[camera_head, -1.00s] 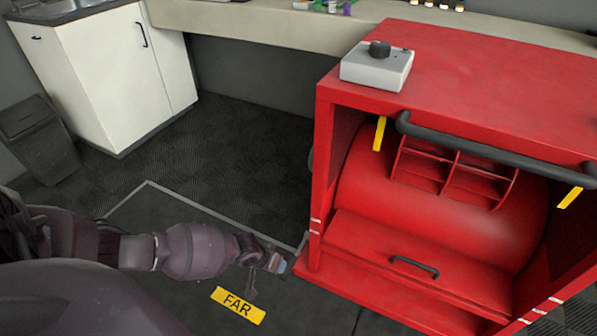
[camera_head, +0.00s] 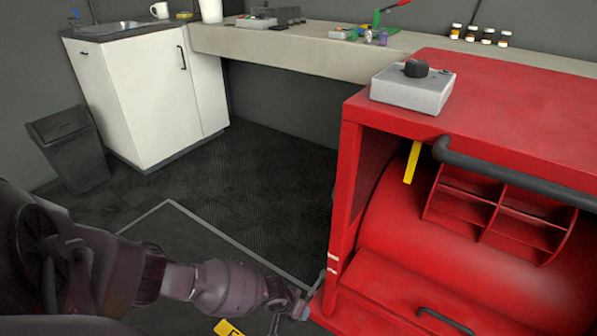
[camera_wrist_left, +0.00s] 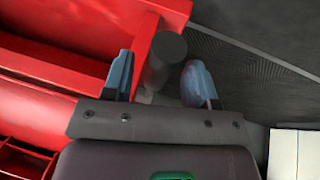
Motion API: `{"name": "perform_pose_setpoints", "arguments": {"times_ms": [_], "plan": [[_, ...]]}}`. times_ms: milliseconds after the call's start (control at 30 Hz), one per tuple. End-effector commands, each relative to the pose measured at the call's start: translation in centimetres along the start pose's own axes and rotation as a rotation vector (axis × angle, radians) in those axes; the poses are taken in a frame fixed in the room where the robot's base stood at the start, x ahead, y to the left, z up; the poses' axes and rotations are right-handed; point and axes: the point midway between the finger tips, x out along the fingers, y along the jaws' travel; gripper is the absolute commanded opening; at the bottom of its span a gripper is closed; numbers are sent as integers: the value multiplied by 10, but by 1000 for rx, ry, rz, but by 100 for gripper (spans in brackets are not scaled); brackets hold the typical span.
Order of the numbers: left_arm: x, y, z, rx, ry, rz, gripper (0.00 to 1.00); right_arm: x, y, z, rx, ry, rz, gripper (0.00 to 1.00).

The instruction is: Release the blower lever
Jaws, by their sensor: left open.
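The lever shows in my left wrist view as a dark grey cylindrical grip (camera_wrist_left: 165,52) beside the red cabinet's edge. My left gripper (camera_wrist_left: 158,78) is open, with one blue-grey finger on each side of the grip. I cannot tell whether either finger touches it. In the head view my left gripper (camera_head: 299,307) is low at the cabinet's front left corner, and a thin grey rod (camera_head: 323,279) shows just beside it. The rest of the lever is hidden by the gripper and cabinet. My right gripper is not in view.
The red dyno cabinet (camera_head: 500,100) with its roller, dark bar (camera_head: 500,170) and grey control box (camera_head: 412,90) fills the right. A yellow floor label (camera_head: 229,328) lies below my arm. Dark floor (camera_head: 255,180) is clear toward the white cupboard (camera_head: 150,80) and bin (camera_head: 68,148).

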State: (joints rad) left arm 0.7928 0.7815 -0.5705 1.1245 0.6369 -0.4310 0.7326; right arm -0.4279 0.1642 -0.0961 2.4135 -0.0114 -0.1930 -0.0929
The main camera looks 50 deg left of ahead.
Motion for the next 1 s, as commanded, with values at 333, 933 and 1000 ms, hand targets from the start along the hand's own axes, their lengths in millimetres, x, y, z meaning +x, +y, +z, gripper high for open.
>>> {"name": "perform_pose_setpoints", "arguments": {"times_ms": [333,933,1000], "plan": [[0,0,-1,0,1,0,40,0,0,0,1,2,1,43],[-1,3,0,-1,-7,-1,0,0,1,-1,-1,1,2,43],[-2,6,-1,-3,-15,0,0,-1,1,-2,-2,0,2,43]]}}
